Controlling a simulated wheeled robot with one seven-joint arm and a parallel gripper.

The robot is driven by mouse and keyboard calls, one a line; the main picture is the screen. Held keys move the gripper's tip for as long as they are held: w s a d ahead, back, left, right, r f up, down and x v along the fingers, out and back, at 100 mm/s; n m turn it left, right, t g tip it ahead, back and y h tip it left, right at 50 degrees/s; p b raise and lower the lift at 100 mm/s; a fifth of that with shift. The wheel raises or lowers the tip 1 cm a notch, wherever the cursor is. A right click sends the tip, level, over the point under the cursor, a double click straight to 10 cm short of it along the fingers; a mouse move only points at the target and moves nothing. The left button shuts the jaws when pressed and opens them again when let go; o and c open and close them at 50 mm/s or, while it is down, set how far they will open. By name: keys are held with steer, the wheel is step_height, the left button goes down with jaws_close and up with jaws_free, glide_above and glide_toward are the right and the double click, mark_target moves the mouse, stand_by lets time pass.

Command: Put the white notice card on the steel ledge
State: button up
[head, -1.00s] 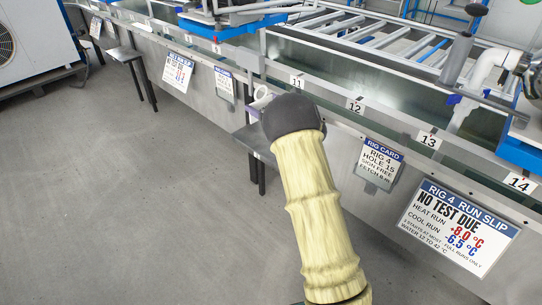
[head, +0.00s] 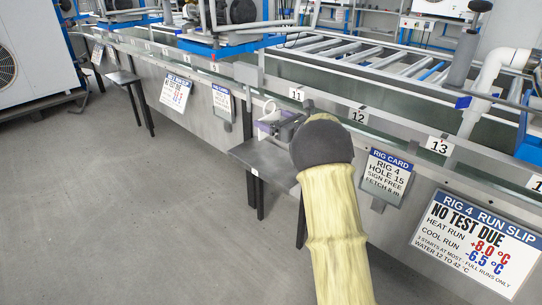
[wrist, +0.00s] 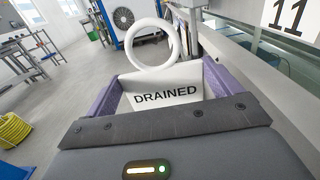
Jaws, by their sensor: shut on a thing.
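The white notice card (wrist: 166,96) reads DRAINED and has a white ring at its top. My gripper (wrist: 160,95) is shut on it, with a purple finger at each side in the wrist view. In the head view my gripper (head: 272,124) and the card's ring (head: 269,107) show just left of my dark wrist joint, which hides part of the hand. The steel ledge (head: 256,156) is a grey shelf on dark legs against the bench front. The gripper appears over its back part; I cannot tell the height between them.
The bench front carries a RIG CARD (head: 385,177) and a RUN SLIP (head: 476,240) right of my arm. Number tags such as 11 (head: 296,94) line its edge. A similar shelf (head: 124,77) stands farther left. The grey floor (head: 150,220) is clear.

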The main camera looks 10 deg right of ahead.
step_height(320, 180, down, 6)
steer(key=b, duration=0.2)
steer(key=shift+r+b, duration=0.25)
steer(key=shift+b, duration=0.1)
steer(key=shift+f+b, duration=1.15)
steer(key=shift+f, duration=0.75)
steer(key=shift+f, duration=0.1)
steer(key=o, duration=0.7)
steer(key=shift+r, duration=0.2)
steer(key=p+v, duration=0.4)
steer(key=v, duration=0.7)
steer(key=shift+s+d+f+p, duration=0.1)
steer(key=shift+s+d+p, duration=0.2)
steer(key=shift+s, duration=0.1)
